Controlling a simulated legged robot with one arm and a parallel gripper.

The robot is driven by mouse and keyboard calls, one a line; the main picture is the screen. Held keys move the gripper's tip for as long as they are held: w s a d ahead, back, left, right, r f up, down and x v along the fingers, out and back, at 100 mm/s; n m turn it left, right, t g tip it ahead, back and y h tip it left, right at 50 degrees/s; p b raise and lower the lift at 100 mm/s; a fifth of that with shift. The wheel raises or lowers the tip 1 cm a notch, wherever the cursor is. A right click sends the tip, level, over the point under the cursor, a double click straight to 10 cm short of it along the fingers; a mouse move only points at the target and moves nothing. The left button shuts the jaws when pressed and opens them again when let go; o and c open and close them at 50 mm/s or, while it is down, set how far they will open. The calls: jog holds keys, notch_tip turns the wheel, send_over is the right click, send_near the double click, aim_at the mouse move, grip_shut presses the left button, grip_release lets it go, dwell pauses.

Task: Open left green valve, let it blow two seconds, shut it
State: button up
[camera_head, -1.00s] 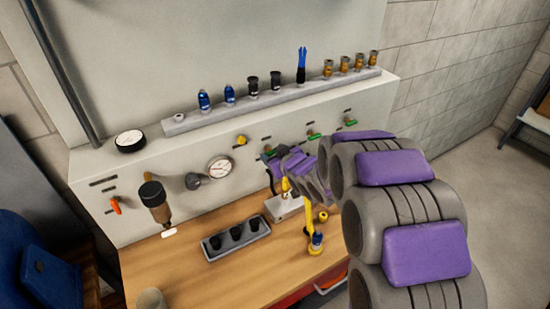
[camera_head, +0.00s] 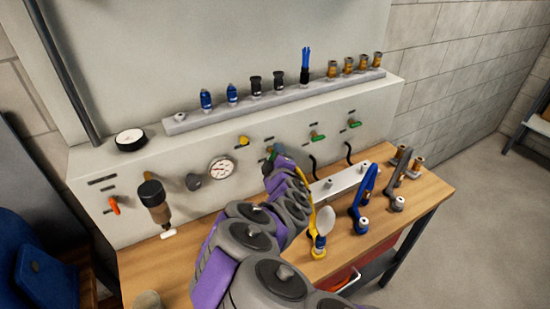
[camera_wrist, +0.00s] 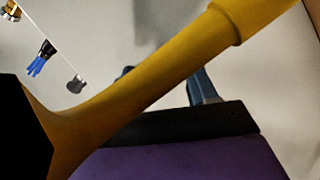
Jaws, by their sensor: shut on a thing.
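The left green valve (camera_head: 269,149) is on the front of the pale panel, mostly hidden by my gripper. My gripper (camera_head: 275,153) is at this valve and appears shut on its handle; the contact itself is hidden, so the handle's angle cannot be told. Two other green valves, a middle one (camera_head: 318,138) and a right one (camera_head: 354,125), are in plain view to its right. In the wrist view, a thick yellow tube (camera_wrist: 150,95) crosses close to the camera, and my purple and dark gripper parts fill the bottom.
A yellow wand (camera_head: 319,243), a blue wand (camera_head: 366,190) and a grey wand (camera_head: 399,180) stand on the wooden bench (camera_head: 170,270), right of my arm. A round gauge (camera_head: 221,168) is on the panel left of the gripper. A grey ledge (camera_head: 190,121) above holds several nozzles.

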jog(key=n+t, duration=0.1)
jog(key=n, duration=0.1)
jog(key=f+n, duration=0.1)
jog(key=n, duration=0.1)
jog(key=shift+s+a+t, duration=0.1)
jog(key=shift+a+t, duration=0.1)
jog(key=shift+t, duration=0.2)
jog(key=shift+f+n, duration=0.1)
jog(key=shift+n, duration=0.2)
jog(key=o, duration=0.7)
jog(key=shift+c, duration=0.2)
jog(key=o, duration=0.4)
jog(key=shift+a, duration=0.15)
